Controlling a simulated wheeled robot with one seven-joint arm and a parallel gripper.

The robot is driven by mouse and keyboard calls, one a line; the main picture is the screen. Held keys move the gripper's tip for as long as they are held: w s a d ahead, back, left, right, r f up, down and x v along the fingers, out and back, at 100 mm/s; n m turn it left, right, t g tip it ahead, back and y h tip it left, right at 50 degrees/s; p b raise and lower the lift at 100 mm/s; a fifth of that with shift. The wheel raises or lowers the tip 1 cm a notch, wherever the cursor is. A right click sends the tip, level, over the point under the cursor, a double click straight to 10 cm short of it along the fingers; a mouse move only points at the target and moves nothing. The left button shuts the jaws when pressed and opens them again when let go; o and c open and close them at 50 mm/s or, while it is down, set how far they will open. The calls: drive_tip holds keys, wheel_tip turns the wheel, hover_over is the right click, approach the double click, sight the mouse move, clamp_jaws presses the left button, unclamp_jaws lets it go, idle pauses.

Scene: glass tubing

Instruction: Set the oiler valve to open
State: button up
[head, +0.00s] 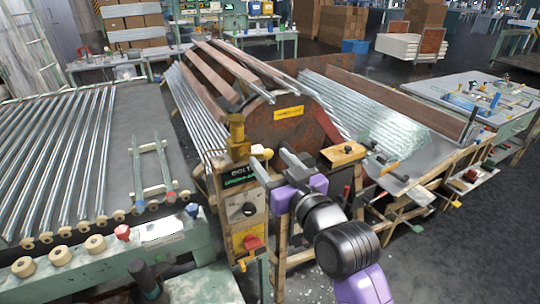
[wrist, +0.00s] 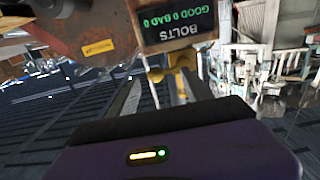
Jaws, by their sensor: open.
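A brass-yellow oiler (head: 237,132) stands upright on top of the control box, at the left side of the rusty drum. It looks like the oiler valve. A small yellow knob (head: 267,153) shows to its right, close to my gripper's fingers. My gripper (head: 272,160) is open and empty, just right of the oiler and above the box. In the wrist view the yellow oiler part (wrist: 183,62) and the round yellow knob (wrist: 155,75) show near the fingertips (wrist: 163,80). I cannot tell whether the fingers touch them, nor the valve's setting.
The control box (head: 240,205) carries a "BOLTS" display (head: 239,175), a dial and a red knob. The rusty drum (head: 295,125) stands just behind my gripper. Glass tubes lie on the left rack (head: 60,150) and on the right ramp (head: 375,115). Floor is free at right.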

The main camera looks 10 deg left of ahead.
drive_tip(key=shift+w+a, duration=0.35)
drive_tip(key=shift+w, duration=0.1)
drive_tip(key=shift+d, duration=0.1)
drive_tip(key=c, duration=1.2)
drive_tip(key=shift+c, duration=0.2)
